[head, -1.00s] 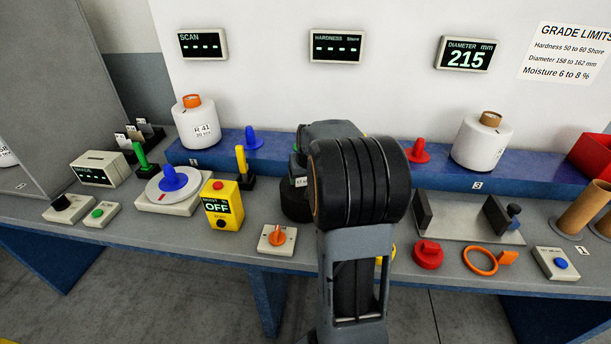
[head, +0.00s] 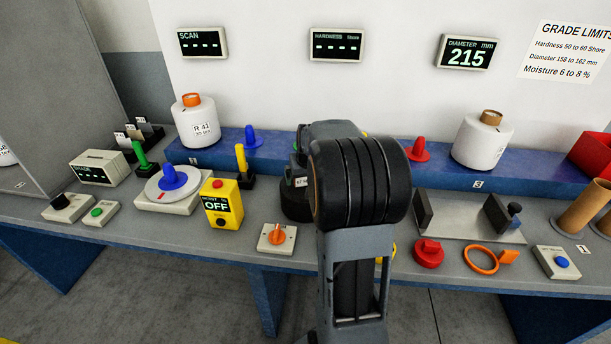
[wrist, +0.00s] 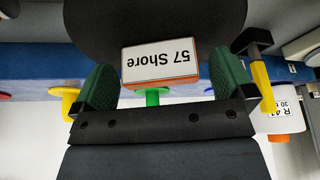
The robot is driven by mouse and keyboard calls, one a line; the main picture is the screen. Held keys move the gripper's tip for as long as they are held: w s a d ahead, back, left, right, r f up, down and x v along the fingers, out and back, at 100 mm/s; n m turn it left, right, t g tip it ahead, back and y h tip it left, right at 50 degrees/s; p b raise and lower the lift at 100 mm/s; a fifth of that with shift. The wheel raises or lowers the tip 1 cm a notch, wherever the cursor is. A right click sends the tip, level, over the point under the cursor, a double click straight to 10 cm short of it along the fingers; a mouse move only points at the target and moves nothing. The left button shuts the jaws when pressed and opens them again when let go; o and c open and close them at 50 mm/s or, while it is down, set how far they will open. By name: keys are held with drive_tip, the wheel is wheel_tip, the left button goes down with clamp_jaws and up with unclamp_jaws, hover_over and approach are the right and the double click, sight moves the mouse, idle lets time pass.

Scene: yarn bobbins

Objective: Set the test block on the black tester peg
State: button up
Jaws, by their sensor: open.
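The test block shows in the wrist view as an orange piece with a white "57 Shore" label (wrist: 161,66), upside down in the picture. It adjoins a large dark round body (wrist: 155,25); I cannot tell whether they are one piece. In the head view this dark body (head: 294,203) is partly hidden behind my arm. My gripper (wrist: 165,72) is open, its two green pads standing left and right of the orange piece with small visible gaps. My arm hides the gripper in the head view. I cannot make out the black tester peg in either view.
A blue shelf (head: 345,164) behind holds white bobbins (head: 195,122) and coloured pegs. A yellow moisture box (head: 222,204) and an orange-knobbed switch (head: 277,238) stand left of my arm. A metal gauge plate (head: 463,228), red knob (head: 428,254) and orange ring (head: 481,261) lie to the right.

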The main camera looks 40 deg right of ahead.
drive_tip(key=v, duration=1.3)
drive_tip(key=shift+s+r, duration=0.25)
drive_tip(key=shift+r, duration=0.05)
drive_tip(key=shift+f, duration=0.1)
